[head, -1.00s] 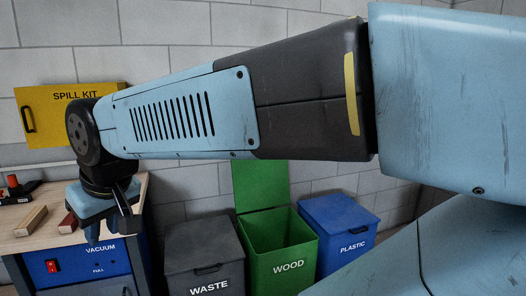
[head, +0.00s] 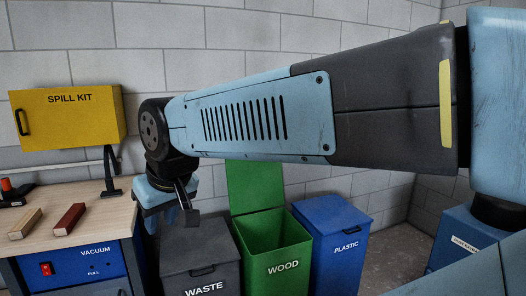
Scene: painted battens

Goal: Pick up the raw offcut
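The raw offcut, a bare tan wood block (head: 26,223), lies on the wooden bench top at the left of the head view. A dark red painted block (head: 70,219) lies just to its right, apart from it. My gripper (head: 170,219) hangs fingers down to the right of both blocks, past the bench's right end and in front of the bins. Its two fingers look spread with a gap between them, and I see nothing held there.
The bench (head: 105,222) has a blue vacuum panel (head: 95,262) below its top. A yellow spill kit box (head: 68,115) is on the wall above. Waste (head: 200,262), open wood (head: 275,250) and plastic (head: 342,235) bins stand right of the bench. A dark bracket (head: 110,175) rises at the bench's back.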

